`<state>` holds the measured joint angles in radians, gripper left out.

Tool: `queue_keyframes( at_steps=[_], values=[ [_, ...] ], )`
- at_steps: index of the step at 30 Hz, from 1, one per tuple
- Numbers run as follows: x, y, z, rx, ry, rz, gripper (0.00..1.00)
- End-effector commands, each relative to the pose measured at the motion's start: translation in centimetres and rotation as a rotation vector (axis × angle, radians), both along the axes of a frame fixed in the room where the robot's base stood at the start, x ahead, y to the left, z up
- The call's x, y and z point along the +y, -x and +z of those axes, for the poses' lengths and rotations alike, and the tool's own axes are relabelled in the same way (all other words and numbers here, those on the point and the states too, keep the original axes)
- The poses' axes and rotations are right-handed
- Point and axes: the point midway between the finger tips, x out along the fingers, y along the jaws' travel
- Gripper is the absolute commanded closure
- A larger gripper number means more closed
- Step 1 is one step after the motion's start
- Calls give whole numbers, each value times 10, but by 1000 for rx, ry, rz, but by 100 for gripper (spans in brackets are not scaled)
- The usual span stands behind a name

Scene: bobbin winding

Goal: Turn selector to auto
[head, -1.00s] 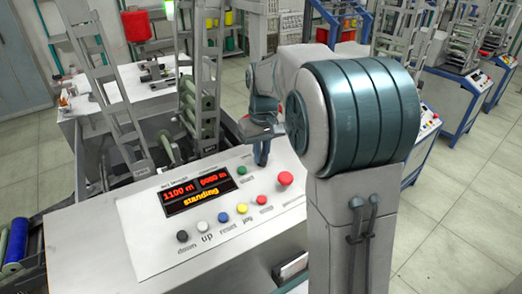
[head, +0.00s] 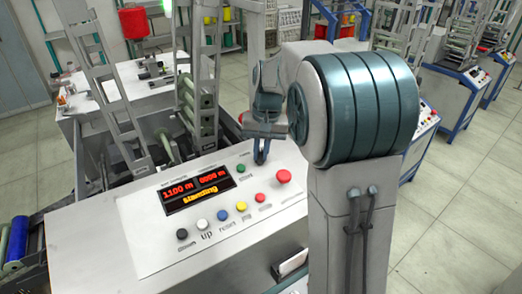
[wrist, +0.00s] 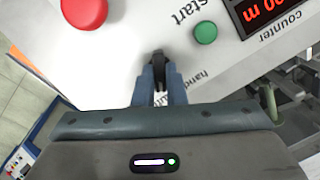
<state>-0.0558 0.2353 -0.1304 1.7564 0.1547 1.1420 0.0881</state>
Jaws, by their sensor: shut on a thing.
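The selector (wrist: 158,66) is a small black knob on the white control panel, seen in the wrist view between my fingertips. My gripper (wrist: 157,77) is shut on it from above. In the head view my gripper (head: 261,156) points down at the panel's back edge and hides the selector. A "hand" label lies beside the fingers in the wrist view, partly covered. Any "auto" label is hidden, so I cannot tell which setting the knob points to.
The green start button (wrist: 205,32) and the large red button (wrist: 84,10) are close to my fingers. The display (head: 198,190) reads "standing". Black, white, blue, yellow and red buttons line the panel's front. Roller frames stand behind.

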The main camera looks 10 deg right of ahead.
Motion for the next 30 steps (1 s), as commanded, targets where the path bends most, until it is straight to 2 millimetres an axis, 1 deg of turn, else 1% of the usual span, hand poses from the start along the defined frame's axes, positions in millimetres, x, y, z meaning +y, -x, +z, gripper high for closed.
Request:
queue_keyframes(
  at_steps=[6, 7, 9, 17, 20, 23, 26, 30],
  values=[
    [0, -1, 1, -4, -1, -2, 100],
    [0, -1, 1, -4, 0, -2, 84],
    [0, -1, 1, -4, 0, -2, 67],
    [0, 0, 1, -2, -1, -1, 67],
    [-1, -1, 5, -3, 0, 0, 67],
    [-2, -1, 17, -5, 0, -1, 67],
    [-4, -1, 37, -7, 0, -2, 67],
    [-8, 0, 71, -7, 0, -2, 67]
  ],
)
